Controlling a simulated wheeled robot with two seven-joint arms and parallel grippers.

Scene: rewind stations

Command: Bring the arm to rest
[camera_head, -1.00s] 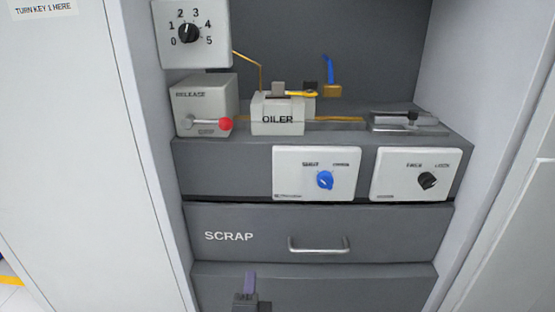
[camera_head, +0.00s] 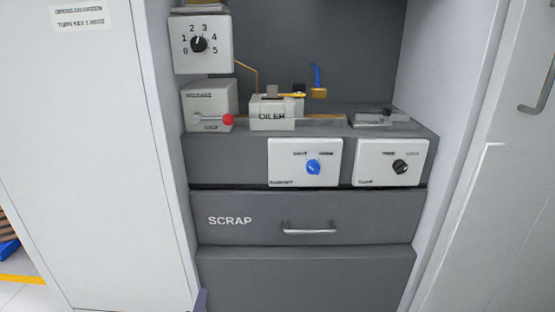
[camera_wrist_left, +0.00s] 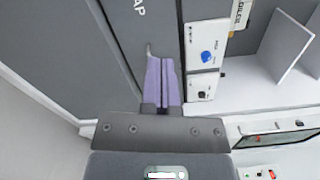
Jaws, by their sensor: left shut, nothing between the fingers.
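My left gripper (camera_head: 201,301) shows only as a purple fingertip at the bottom edge of the head view, below and left of the SCRAP drawer (camera_head: 258,220). In the left wrist view its two purple fingers (camera_wrist_left: 163,82) lie side by side, shut with nothing between them. The fingers appear in front of the grey drawer front (camera_wrist_left: 125,40); whether they touch it I cannot tell. My right gripper is in neither view.
A grey station holds an OILER box (camera_head: 271,116), a RELEASE box with a red-knobbed lever (camera_head: 228,119), a blue-knob panel (camera_head: 313,167), a black-knob panel (camera_head: 400,167) and a numbered dial (camera_head: 198,44). White walls (camera_head: 80,170) stand at both sides.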

